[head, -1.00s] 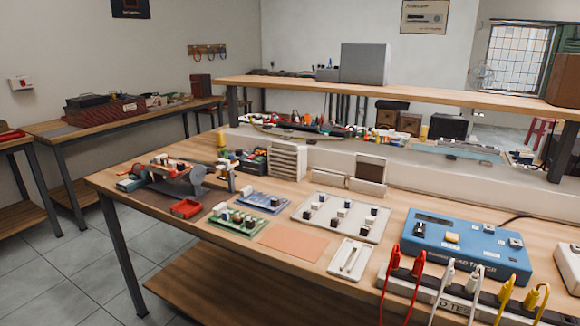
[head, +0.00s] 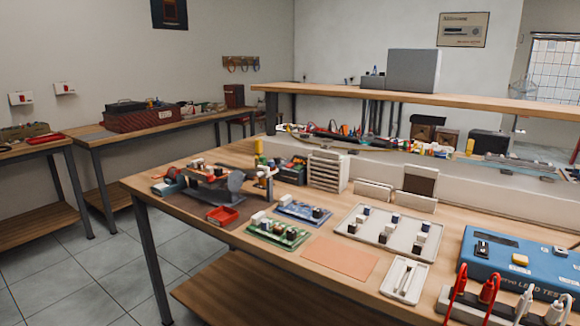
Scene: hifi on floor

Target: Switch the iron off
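I cannot make out an iron for certain in the head view. A cluster of small tools with a grey disc (head: 236,181) stands at the left end of the wooden bench (head: 255,225), too small to tell its parts. Two white wall boxes with red marks, one at the far left (head: 20,98) and one to its right (head: 65,88), are on the left wall; whether either is a switch for an iron I cannot tell. My gripper is not in view.
A raised shelf (head: 460,103) runs behind. A side bench (head: 180,122) stands along the left wall. Tiled floor (head: 90,270) is open at lower left.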

